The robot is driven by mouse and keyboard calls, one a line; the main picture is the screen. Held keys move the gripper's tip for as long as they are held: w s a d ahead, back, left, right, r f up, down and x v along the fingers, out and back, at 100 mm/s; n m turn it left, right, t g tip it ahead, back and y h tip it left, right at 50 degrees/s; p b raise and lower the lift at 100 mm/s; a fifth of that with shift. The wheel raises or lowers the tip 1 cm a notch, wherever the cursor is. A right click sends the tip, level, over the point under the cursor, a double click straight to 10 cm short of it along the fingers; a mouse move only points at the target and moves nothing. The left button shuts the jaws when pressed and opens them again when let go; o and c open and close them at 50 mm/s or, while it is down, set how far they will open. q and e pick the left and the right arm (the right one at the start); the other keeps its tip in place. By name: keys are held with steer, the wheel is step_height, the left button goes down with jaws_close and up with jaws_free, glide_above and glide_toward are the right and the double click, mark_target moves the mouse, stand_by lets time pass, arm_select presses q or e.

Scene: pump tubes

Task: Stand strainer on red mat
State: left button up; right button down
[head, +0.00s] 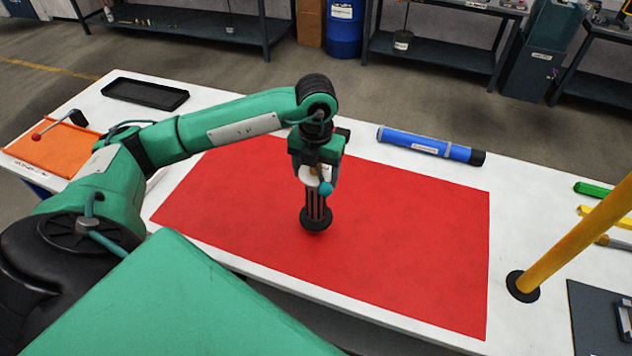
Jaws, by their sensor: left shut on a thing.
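The red mat (410,240) lies flat on the white table and covers its middle. The strainer (316,214) is a dark slotted cylinder with a wider round black base. It is upright over the left-centre part of the mat, base down. Its base appears at or just above the mat surface; I cannot tell if it touches. My left gripper (317,178) points down and is shut on the strainer's upper part, which the fingers partly hide. My right gripper is not in view.
A blue tube (425,144) with a black end lies behind the mat. A black tray (145,94) and an orange mat (55,145) are at the left. A yellow pole (575,240) on a black base stands right of the mat. Green and yellow tools lie at the right edge.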

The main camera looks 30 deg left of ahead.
mark_target(316, 197)
arm_select(q)
step_height(316, 197, down, 4)
steer(key=shift+f+p, duration=0.15)
steer(key=shift+p, duration=0.35)
steer(key=shift+f, duration=0.3)
steer(key=o, duration=1.3)
steer(key=shift+f, duration=0.2)
steer(key=o, duration=0.4)
steer(key=shift+r, duration=0.1)
